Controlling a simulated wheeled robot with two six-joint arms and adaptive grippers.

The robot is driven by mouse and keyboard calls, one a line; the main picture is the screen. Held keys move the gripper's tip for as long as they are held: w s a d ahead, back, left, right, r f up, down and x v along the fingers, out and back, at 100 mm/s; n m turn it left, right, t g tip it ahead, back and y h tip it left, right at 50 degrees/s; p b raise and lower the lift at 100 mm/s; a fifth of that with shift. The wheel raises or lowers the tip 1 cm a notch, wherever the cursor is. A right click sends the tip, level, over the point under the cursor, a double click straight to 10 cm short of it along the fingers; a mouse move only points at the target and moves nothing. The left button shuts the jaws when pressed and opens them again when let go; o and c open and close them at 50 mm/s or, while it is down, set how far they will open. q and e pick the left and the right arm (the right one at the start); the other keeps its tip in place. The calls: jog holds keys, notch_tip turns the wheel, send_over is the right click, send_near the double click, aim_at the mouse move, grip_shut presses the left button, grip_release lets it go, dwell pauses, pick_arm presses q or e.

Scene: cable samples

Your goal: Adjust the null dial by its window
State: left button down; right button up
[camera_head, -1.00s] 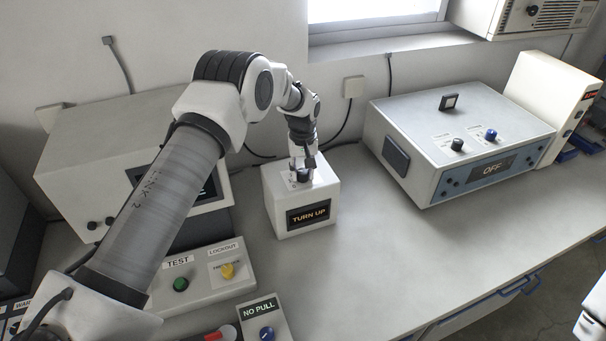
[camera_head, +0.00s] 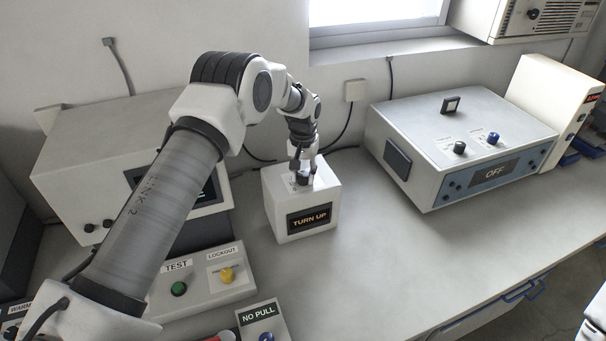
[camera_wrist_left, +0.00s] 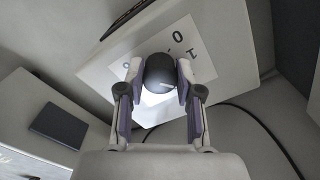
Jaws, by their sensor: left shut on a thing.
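A small white box stands on the bench in the head view, and its front window (camera_head: 309,218) reads "TURN UP". My left gripper (camera_head: 302,181) reaches down onto the dial from above. In the left wrist view its two fingers are shut on the dial, one on each side. A pale line shows on the dial. My right gripper is not in view.
A control panel with a green button (camera_head: 179,288) and a yellow knob (camera_head: 227,275) lies in front on the left. A "NO PULL" box (camera_head: 259,312) stands at the front. A grey instrument (camera_head: 455,125) reading "OFF" is on the right. The bench between is clear.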

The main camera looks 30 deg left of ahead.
aim_at(303, 173)
pick_arm(q)
jog(key=shift+f, duration=0.2)
jog(key=c, duration=1)
grip_release()
jog(key=shift+o, duration=1.2)
jog(key=shift+w+f, duration=0.1)
jog(key=shift+w, duration=0.15)
notch_tip(303, 173, up, 12)
jog(key=shift+a, duration=0.1)
